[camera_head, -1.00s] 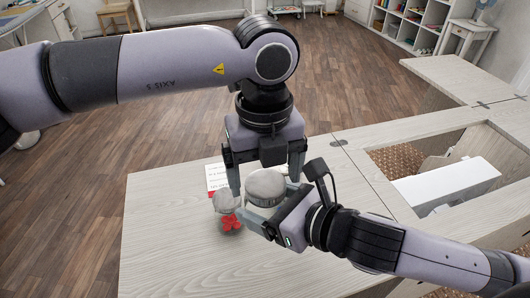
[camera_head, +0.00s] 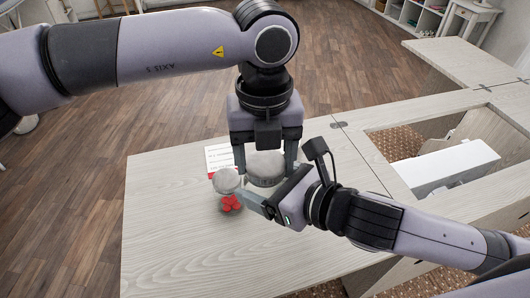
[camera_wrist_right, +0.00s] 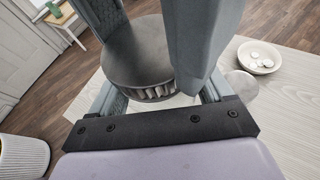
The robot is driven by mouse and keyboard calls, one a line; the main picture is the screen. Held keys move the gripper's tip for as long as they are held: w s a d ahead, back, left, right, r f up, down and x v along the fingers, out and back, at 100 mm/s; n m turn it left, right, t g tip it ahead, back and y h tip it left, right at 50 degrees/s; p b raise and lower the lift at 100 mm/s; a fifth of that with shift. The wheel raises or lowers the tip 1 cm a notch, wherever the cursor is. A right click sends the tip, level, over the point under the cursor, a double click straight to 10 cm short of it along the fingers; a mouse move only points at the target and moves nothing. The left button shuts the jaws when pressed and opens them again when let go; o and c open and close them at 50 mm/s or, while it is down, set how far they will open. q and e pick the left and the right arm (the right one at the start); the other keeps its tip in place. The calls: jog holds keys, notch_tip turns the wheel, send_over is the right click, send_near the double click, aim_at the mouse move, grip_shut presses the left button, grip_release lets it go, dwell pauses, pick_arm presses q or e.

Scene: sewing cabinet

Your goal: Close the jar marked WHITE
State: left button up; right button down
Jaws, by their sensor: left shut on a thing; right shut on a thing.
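A jar with a wide round grey lid (camera_head: 265,166) stands at the middle of the table. In the right wrist view its lid (camera_wrist_right: 137,55) sits above a ridged rim, with pale contents (camera_wrist_right: 155,93) below. My left gripper (camera_head: 265,172) reaches down from above, shut on the lid, one finger on each side. My right gripper (camera_head: 262,194) comes in from the right, lower down, shut on the jar body. The fingers hide most of the jar, and I cannot read any label. Whether the lid is fully seated is unclear.
Close left of the jar is a smaller grey-topped jar (camera_head: 226,180) with red contents (camera_head: 231,203). A white-and-red card (camera_head: 224,158) lies behind it. The right wrist view shows a bowl of white pieces (camera_wrist_right: 259,56). The table opening (camera_head: 440,160) is at the right; the table's front left is clear.

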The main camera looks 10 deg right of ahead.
pick_arm(q)
jog(key=shift+a+m, duration=0.1)
jog(key=shift+m, duration=0.5)
jog(key=o, duration=1.2)
jog(key=shift+c, duration=0.2)
jog(key=shift+d, duration=0.2)
jog(key=shift+r, duration=2.3)
jog(key=shift+a, duration=0.1)
jog(key=shift+c, duration=0.3)
